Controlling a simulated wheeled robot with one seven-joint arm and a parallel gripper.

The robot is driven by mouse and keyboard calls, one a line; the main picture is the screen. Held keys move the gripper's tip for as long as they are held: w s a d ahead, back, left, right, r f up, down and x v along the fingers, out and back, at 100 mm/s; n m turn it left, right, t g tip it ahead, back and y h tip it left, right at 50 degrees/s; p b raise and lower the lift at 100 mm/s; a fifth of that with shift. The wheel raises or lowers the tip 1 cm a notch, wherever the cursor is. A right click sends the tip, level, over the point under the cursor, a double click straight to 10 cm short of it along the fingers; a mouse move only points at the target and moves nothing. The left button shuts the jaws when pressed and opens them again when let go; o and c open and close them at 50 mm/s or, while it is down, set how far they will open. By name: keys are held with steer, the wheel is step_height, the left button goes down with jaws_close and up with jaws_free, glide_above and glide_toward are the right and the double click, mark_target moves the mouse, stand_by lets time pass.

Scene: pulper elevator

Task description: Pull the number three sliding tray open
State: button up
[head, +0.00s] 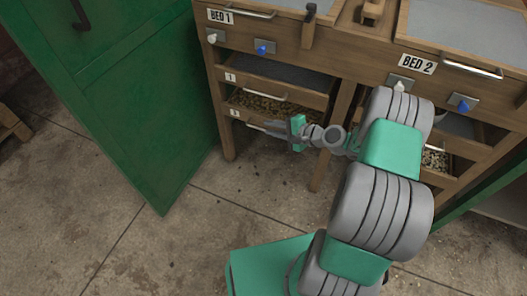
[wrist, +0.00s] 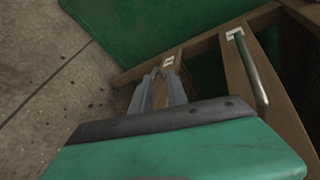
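The wooden stand under BED 1 holds a stack of sliding trays. The number three tray (head: 235,113), marked with a small "3" label, is low in the stack; its front looks flush with the frame. Its label also shows in the wrist view (wrist: 168,62), just beyond my fingertips. My gripper (head: 262,126) is level with this tray's front, at its handle; it also shows in the wrist view (wrist: 163,76). Its fingers are apart, with wood visible between them. The handle is mostly hidden by the fingers, and I cannot tell whether they touch it.
The number one tray (head: 231,77) is above, with a metal handle (head: 265,93) that also shows in the wrist view (wrist: 250,70). A green door (head: 150,100) stands left of the stand. BED 2 (head: 417,63) is to the right. The concrete floor (head: 190,240) in front is clear.

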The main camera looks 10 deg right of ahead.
step_height(320, 180, down, 6)
steer(key=d+m+t+b, duration=0.2)
steer(key=d+m+t, duration=0.1)
steer(key=m, duration=0.1)
steer(key=b+x, duration=0.2)
steer(key=x, duration=0.5)
steer(key=shift+s+a+f, duration=0.15)
steer(key=shift+a, duration=0.05)
steer(key=shift+w+a, duration=0.2)
steer(key=shift+w, duration=0.15)
jaws_close()
stand_by(0.3)
